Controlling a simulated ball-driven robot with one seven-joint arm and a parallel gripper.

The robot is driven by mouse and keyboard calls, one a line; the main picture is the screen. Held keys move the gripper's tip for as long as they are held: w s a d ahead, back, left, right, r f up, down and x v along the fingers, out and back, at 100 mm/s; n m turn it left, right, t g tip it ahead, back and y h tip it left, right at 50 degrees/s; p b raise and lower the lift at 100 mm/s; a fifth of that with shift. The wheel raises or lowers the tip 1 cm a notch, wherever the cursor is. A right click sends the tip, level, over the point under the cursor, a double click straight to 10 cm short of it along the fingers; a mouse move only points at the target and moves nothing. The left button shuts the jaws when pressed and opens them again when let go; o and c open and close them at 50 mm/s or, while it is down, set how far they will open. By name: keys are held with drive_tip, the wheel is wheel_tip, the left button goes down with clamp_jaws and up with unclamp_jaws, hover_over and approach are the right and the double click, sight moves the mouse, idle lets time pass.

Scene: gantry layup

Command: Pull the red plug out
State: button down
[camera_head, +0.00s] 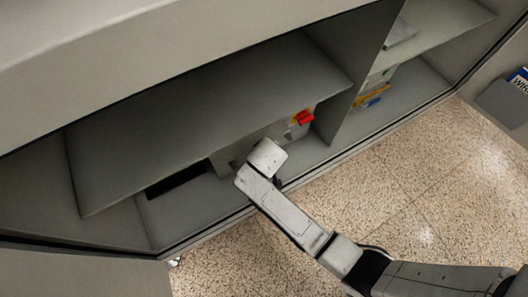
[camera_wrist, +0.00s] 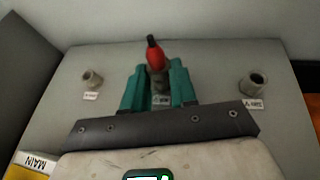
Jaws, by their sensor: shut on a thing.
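The red plug (camera_wrist: 155,55) with a dark tip shows in the wrist view, at a grey middle socket on the panel (camera_wrist: 210,60). My gripper (camera_wrist: 159,80) has its two teal fingers on either side of the plug, shut on it low down. The fingers hide part of the plug's base, so I cannot tell how deep it sits. In the head view my wrist covers the fingers and the plug, in front of a grey box (camera_head: 226,160) inside the cabinet.
Empty grey sockets stand left (camera_wrist: 92,79) and right (camera_wrist: 252,84) of the plug, with small labels. A red switch handle (camera_head: 303,118) on yellow is on the box. A shelf (camera_head: 210,115) hangs over it and a divider (camera_head: 350,60) stands to the right. Speckled floor (camera_head: 350,200) lies in front.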

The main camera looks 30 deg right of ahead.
drive_tip(key=shift+s+p, duration=0.65)
drive_tip(key=shift+s, duration=0.45)
idle(0.3)
drive_tip(key=shift+s+p, duration=0.95)
drive_tip(key=shift+s, duration=0.7)
drive_tip(key=shift+a, duration=0.1)
